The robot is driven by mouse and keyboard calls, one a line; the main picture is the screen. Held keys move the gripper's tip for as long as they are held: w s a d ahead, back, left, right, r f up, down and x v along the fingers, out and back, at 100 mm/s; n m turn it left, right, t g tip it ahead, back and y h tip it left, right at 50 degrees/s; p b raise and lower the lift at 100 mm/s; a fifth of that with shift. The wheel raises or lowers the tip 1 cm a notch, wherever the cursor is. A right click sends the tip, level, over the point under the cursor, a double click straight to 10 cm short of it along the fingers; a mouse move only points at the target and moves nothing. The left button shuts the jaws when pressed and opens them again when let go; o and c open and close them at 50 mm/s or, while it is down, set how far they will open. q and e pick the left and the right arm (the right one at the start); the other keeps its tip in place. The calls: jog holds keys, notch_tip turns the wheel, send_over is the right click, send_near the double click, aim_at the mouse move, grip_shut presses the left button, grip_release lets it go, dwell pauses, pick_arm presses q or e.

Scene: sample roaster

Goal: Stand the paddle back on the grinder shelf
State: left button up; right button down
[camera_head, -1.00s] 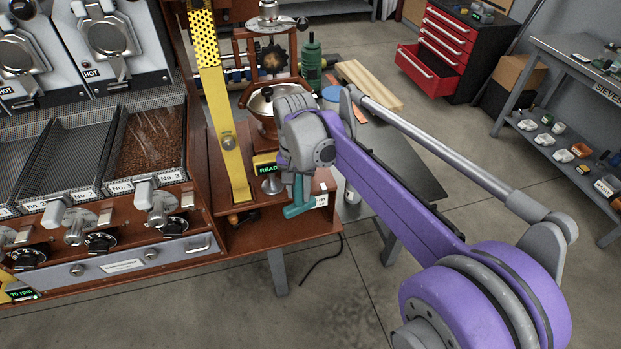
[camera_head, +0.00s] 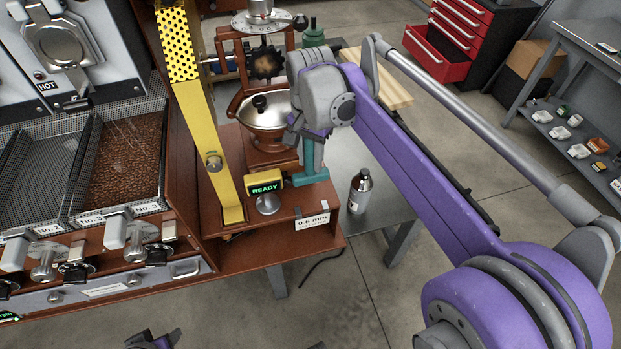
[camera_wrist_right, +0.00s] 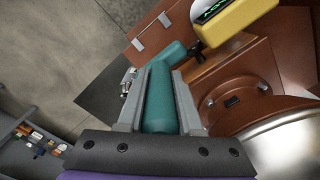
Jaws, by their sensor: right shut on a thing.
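The teal paddle (camera_head: 309,165) is in my right gripper (camera_head: 305,136). The gripper is shut on its upright stem, and the wider teal end points down. In the right wrist view the teal stem (camera_wrist_right: 160,98) lies between the two grey fingers, and its end shows beside the yellow box. The paddle is over the brown grinder shelf (camera_head: 285,218), just right of the yellow READY box (camera_head: 264,184). I cannot tell whether it touches the shelf. Part of my left gripper (camera_head: 155,341) shows at the bottom edge, cut off; its jaw state is unclear.
The grinder with its silver bowl (camera_head: 262,112) stands behind the paddle. A yellow slanted bar (camera_head: 212,140) rises to the left. A 0.6 mm label (camera_head: 312,222) is on the shelf front. A dark bottle (camera_head: 360,190) stands on the grey table to the right.

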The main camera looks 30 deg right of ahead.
aim_at(311, 175)
jog(key=shift+f, duration=3)
jog(key=shift+f+b, duration=0.1)
jog(key=shift+b, duration=0.2)
jog(key=c, duration=0.6)
grip_release()
jog(key=shift+r, duration=0.25)
notch_tip(311, 175, up, 12)
jog(key=shift+f+p, duration=0.15)
jog(key=shift+p, duration=0.55)
jog(key=s+a+f+n+t, duration=0.1)
jog(key=s+a+f+n, duration=0.1)
jog(key=s+f+n, duration=0.2)
jog(key=s+a+f+n+t, duration=0.2)
jog(key=s+f+n, duration=0.2)
jog(key=s+f, duration=0.3)
jog(key=s+a+f+n+t, duration=0.2)
jog(key=s+f+n, duration=0.1)
jog(key=s+f, duration=0.2)
jog(key=shift+s+a+f+n, duration=0.15)
jog(key=shift+a+f+n, duration=0.05)
jog(key=shift+f, duration=0.4)
jog(key=shift+s+a+f+n, duration=0.15)
jog(key=shift+f+n, duration=0.05)
jog(key=shift+f, duration=0.4)
